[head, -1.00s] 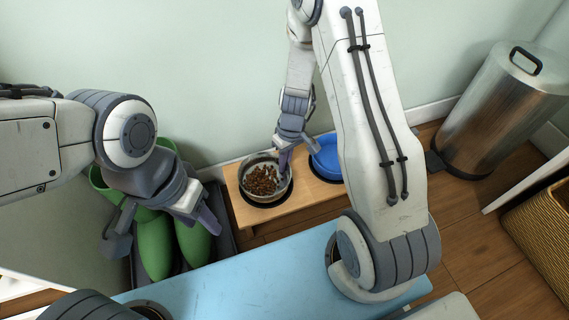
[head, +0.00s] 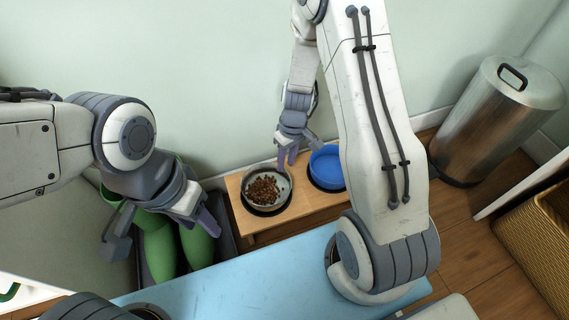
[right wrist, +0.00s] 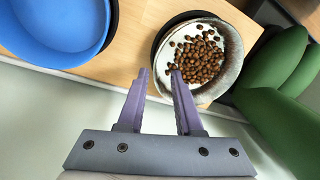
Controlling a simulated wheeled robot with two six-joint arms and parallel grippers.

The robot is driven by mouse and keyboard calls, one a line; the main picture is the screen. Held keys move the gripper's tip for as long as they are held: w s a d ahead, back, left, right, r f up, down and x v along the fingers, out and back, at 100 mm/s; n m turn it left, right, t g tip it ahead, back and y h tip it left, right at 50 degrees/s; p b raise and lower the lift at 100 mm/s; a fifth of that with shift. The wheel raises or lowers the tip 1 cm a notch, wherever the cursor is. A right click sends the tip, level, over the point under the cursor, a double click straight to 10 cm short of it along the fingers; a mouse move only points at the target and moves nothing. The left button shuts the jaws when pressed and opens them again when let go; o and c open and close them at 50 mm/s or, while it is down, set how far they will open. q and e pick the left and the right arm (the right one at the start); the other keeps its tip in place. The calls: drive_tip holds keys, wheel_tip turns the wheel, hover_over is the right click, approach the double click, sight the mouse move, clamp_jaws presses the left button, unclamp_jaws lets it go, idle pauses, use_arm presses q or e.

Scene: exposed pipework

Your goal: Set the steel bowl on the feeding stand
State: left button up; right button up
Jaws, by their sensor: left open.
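The steel bowl (head: 284,190) with brown kibble sits in the left black-ringed hole of the wooden feeding stand (head: 306,204). It also shows in the right wrist view (right wrist: 228,84), with part of the black ring beside it. It looks roughly level; whether it is fully seated I cannot tell. My right gripper (head: 296,156) is open and empty, just behind the bowl's far right rim. In the right wrist view its fingers (right wrist: 160,76) are apart, with one tip overlapping the rim in the picture. My left gripper (head: 162,232) is open and empty over the green boots.
A blue bowl (head: 327,167) fills the stand's right hole, close to my right gripper. Green boots (head: 160,250) stand in a dark tray left of the stand. A light blue surface (head: 250,275) lies in front. A steel bin (head: 490,125) and wicker basket (head: 540,230) are right.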

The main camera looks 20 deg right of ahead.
drive_tip(key=s+a+r+n+p, duration=0.1)
drive_tip(key=s+a+r+p, duration=0.15)
drive_tip(key=a+r, duration=0.45)
drive_tip(key=s+a+r+n+p, duration=0.1)
drive_tip(key=s+a+r, duration=0.2)
drive_tip(key=r, duration=0.7)
use_arm(q)
wheel_tip(320, 180, up, 4)
drive_tip(key=shift+r, duration=0.15)
use_arm(e)
drive_tip(key=s+a+r+n, duration=0.1)
drive_tip(key=s+r, duration=0.3)
drive_tip(key=s, duration=0.3)
drive_tip(key=s+a+r, duration=0.2)
drive_tip(key=s+r, duration=0.3)
drive_tip(key=s, duration=0.3)
drive_tip(key=shift+s+a+n+h, duration=0.2)
drive_tip(key=shift+n+h, duration=0.1)
drive_tip(key=shift+n, duration=0.1)
drive_tip(key=shift+w, duration=0.1)
use_arm(q)
wheel_tip(320, 180, up, 54)
drive_tip(key=p, duration=5.3)
drive_tip(key=shift+f, duration=0.25)
use_arm(e)
wheel_tip(320, 180, up, 54)
drive_tip(key=shift+f, duration=0.2)
